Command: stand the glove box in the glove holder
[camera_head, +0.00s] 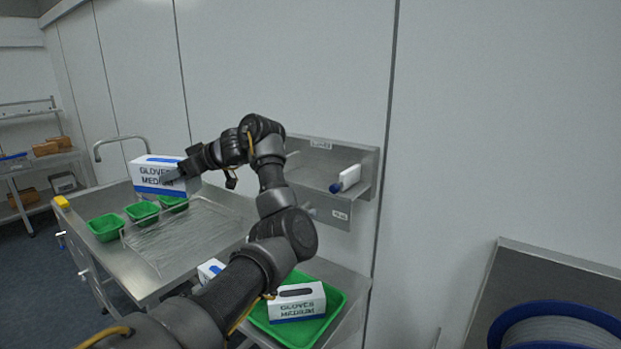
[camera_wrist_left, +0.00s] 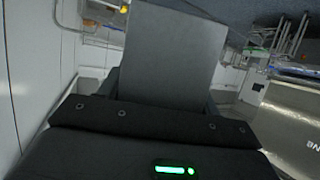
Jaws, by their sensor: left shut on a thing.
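A white and blue glove box marked "GLOVES MEDIUM" (camera_head: 152,172) is held above the steel counter at the left of the head view. My left gripper (camera_head: 186,170) is shut on its right end. The box looks roughly upright, clear of the counter. In the left wrist view a plain grey face (camera_wrist_left: 172,52) stands in front of the gripper; I cannot tell for sure that it is the box. A steel wall rack (camera_head: 312,172) with small unreadable labels is right of the gripper; I cannot tell whether it is the glove holder. My right gripper is not in view.
A second glove box (camera_head: 297,303) sits in a green tray (camera_head: 336,300) below the rack. Several small green bins (camera_head: 104,228) and a tap (camera_head: 118,139) are on the counter (camera_head: 150,284). A white and blue object (camera_head: 347,178) rests on the rack's right side. A blue-rimmed reel (camera_head: 555,312) is lower right.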

